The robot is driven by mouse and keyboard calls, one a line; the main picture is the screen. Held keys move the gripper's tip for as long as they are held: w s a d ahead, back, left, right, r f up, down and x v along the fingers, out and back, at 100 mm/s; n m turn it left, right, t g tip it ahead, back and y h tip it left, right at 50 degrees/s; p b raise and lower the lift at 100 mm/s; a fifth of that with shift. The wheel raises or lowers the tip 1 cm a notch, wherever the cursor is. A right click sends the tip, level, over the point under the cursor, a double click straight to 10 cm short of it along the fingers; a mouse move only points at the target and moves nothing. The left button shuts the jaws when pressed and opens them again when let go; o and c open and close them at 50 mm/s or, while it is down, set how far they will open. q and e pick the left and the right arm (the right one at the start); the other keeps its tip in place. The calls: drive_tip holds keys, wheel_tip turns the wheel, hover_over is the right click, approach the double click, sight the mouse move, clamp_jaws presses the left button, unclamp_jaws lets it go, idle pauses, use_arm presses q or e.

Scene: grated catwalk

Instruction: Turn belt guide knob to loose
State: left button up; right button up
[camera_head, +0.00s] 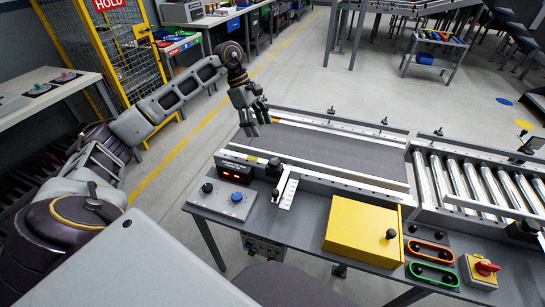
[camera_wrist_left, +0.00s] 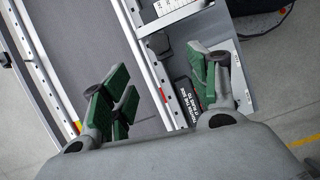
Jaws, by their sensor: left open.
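The belt guide is a light rail (camera_head: 310,163) along the near edge of the dark conveyor belt (camera_head: 320,147). A black knob (camera_head: 274,164) stands by the rail's left end, at a white scaled bracket (camera_head: 287,190). In the left wrist view a dark round knob (camera_wrist_left: 158,43) sits beside the scale plate (camera_wrist_left: 178,12); its setting cannot be read. My left gripper (camera_head: 254,118) is open and empty, above the belt's far left end, apart from the knob. In the left wrist view the open fingers (camera_wrist_left: 165,90) spread over the rail and a black label. My right gripper is out of view.
A control panel with a red display (camera_head: 236,176), black dial (camera_head: 207,187) and blue dial (camera_head: 237,197) is at the front left. A yellow box (camera_head: 360,233), an emergency switch (camera_head: 485,268) and a roller conveyor (camera_head: 470,180) lie to the right. Space above the belt is clear.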

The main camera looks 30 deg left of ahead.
sight(274, 160)
use_arm(q)
drive_tip(key=shift+f, duration=0.1)
drive_tip(key=x, duration=1.2)
drive_tip(key=shift+w+d+f, duration=0.1)
drive_tip(key=shift+d+f, duration=0.1)
drive_tip(key=shift+f, duration=0.15)
drive_tip(key=shift+d+f, duration=0.15)
drive_tip(key=shift+f, duration=0.3)
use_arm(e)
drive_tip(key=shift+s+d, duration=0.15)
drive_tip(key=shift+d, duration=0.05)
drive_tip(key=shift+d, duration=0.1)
